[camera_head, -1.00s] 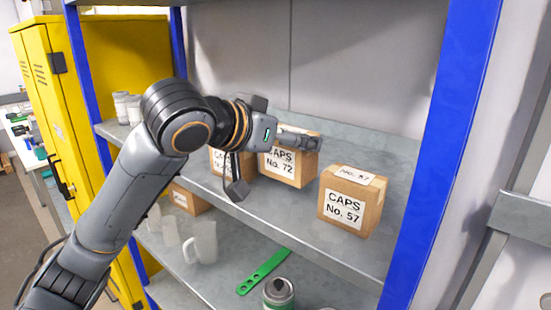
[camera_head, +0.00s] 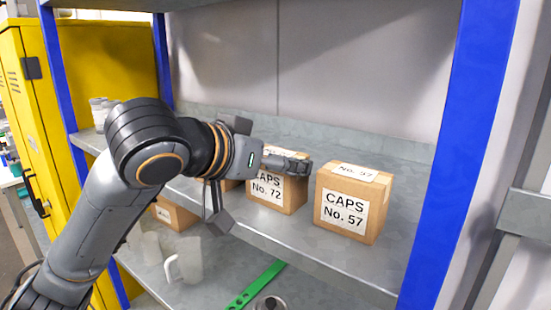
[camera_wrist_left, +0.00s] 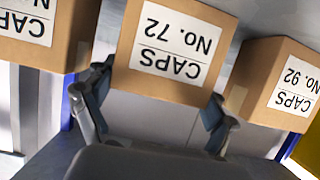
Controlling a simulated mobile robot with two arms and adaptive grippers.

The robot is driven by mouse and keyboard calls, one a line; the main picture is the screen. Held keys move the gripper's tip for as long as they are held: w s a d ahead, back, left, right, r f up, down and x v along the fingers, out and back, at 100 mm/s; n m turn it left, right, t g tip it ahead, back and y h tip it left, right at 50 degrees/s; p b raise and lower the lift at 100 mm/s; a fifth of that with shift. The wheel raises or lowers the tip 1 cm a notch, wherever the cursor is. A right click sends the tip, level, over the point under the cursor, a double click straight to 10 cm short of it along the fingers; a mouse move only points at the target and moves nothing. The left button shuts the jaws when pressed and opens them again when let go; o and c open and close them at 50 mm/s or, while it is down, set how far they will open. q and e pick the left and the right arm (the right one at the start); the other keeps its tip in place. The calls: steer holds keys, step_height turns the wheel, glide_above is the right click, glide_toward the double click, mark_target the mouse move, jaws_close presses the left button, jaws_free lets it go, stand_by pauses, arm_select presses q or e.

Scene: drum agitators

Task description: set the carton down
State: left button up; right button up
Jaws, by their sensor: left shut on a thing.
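The carton marked CAPS No. 72 (camera_head: 268,192) is a brown box with a white label. It is upright between two other cartons at the upper shelf (camera_head: 330,255). My left gripper (camera_head: 288,164) reaches in from the left and is shut on this carton. In the left wrist view, which is upside down, its fingers (camera_wrist_left: 160,92) lie along both sides of carton No. 72 (camera_wrist_left: 170,45). I cannot tell whether the carton's base touches the shelf. My right gripper is in neither view.
Carton CAPS No. 57 (camera_head: 350,205) stands close on the right; carton No. 92 (camera_wrist_left: 278,85) is on the other side, mostly behind my arm. The blue post (camera_head: 455,140) bounds the right. A lower shelf holds a mug (camera_head: 185,265) and a green strip (camera_head: 258,284).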

arm_select(q)
steer(key=o, duration=1.1)
steer(key=shift+w, duration=0.1)
steer(key=shift+w+f, duration=0.1)
steer(key=shift+r, duration=0.25)
steer(key=shift+s+a, duration=0.15)
steer(key=shift+s, duration=0.1)
steer(key=b+v, duration=0.3)
steer(key=v, duration=0.8)
steer(key=shift+s+a+r, duration=0.15)
steer(key=shift+s+r, duration=0.05)
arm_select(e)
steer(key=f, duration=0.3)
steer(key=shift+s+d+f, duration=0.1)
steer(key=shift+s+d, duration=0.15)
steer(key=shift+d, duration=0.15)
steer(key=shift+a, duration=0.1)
